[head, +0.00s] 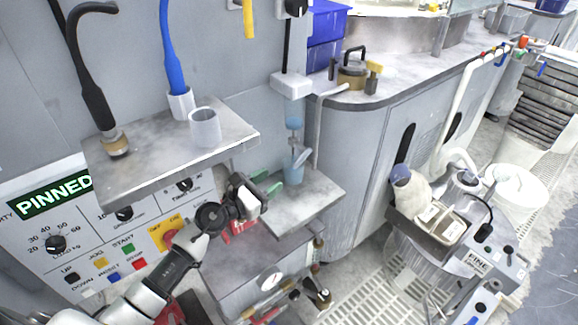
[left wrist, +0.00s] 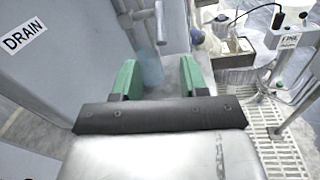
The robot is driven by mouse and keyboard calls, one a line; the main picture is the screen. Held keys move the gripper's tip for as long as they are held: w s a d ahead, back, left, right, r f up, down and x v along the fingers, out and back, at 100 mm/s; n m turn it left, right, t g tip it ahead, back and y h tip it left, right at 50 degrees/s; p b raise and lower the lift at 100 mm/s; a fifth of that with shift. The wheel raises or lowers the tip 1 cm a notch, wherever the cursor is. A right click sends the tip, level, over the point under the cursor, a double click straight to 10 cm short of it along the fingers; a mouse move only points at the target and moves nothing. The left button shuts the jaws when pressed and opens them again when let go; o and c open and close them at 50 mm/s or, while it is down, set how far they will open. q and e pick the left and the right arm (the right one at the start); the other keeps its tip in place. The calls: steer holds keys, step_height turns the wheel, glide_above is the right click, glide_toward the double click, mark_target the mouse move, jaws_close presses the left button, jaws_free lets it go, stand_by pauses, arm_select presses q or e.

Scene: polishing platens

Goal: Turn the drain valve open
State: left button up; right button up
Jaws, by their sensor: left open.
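My left gripper (head: 268,182) points toward the small grey shelf by the wall. Its two green finger pads are apart with nothing gripped, as the left wrist view also shows (left wrist: 158,76). A white DRAIN label (left wrist: 23,36) is on the grey wall at left in the left wrist view. Grey bar-like parts (left wrist: 159,22), possibly the drain valve's handle, stand beyond the fingers. A bluish translucent cup (left wrist: 150,68) shows between the fingers, farther off; in the head view a bluish cup (head: 297,165) stands on the shelf. I cannot make out the valve body. My right gripper is not in view.
A marble-topped shelf (head: 150,165) with a white cup (head: 205,127) juts out above the control panel (head: 100,240). The small lower shelf (head: 315,195) lies under the fittings. A rounded grey cabinet (head: 365,150) stands to the right, with grated floor (head: 365,290) before it.

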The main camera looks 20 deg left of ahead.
mark_target(295, 165)
arm_select(q)
steer(key=x, duration=1)
steer(key=shift+w+d+b, duration=0.15)
steer(key=shift+w+b, duration=0.1)
steer(key=shift+b, duration=0.05)
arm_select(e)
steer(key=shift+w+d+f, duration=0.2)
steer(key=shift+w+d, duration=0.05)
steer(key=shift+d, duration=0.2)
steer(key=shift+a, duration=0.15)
